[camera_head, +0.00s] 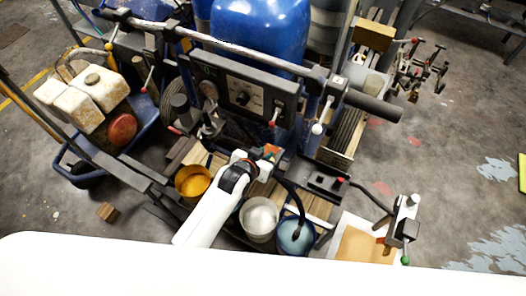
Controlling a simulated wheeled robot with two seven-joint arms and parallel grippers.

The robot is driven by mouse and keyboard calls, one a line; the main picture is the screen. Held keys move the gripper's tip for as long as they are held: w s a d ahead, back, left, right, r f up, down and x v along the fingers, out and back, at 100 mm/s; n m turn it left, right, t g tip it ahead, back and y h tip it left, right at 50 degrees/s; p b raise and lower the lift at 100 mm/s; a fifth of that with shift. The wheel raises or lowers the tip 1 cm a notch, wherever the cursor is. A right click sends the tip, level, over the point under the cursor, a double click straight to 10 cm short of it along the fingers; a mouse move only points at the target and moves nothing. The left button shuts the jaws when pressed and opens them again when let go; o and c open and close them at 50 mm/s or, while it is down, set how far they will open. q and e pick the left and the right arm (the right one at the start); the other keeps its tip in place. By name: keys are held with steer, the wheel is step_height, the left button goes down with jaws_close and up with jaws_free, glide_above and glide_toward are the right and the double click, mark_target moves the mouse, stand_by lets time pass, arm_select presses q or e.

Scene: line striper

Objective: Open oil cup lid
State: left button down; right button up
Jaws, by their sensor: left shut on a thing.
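My left arm reaches up from the bottom, with its white link and black wrist joint in front of the line striper. My left gripper (268,160) is small in view and shut at the machine's middle, just below the gauge panel. A small orange-red part (271,150) shows at its fingertips. The gripper is shut on what seems to be the oil cup lid; the fingers and wrist hide most of it, and I cannot tell how far it is raised. My right gripper is not in view.
A yellow paint bucket (193,182), a white one (260,217) and a blue one (296,235) stand close around my left arm. The black gauge panel (243,95) and handlebar (230,47) lie beyond. Concrete floor (455,170) is open at right.

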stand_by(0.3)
arm_select(q)
steer(key=c, duration=1.2)
jaws_free()
steer(key=shift+c, duration=0.2)
steer(key=b+v, duration=0.1)
steer(key=v, duration=1.1)
steer(key=s+a+f+g+y+b, duration=0.1)
steer(key=s+a+f+g, duration=0.15)
steer(key=f, duration=0.85)
steer(key=s+a+f+g+y+b, duration=0.1)
steer(key=s+a+f+b, duration=0.15)
steer(key=f, duration=0.85)
steer(key=s+a+f+g+y+b, duration=0.15)
steer(key=s+f, duration=0.25)
steer(key=f, duration=0.6)
steer(key=s+a+f+n+g+b, duration=0.1)
steer(key=s+a+f, duration=0.3)
steer(key=s+f, duration=0.4)
steer(key=s+a+f+n+g+b, duration=0.1)
steer(key=s+a+f+g, duration=0.2)
steer(key=s+f, duration=0.6)
steer(key=s+a, duration=0.2)
steer(key=s, duration=0.4)
steer(key=shift+s+f+y, duration=0.35)
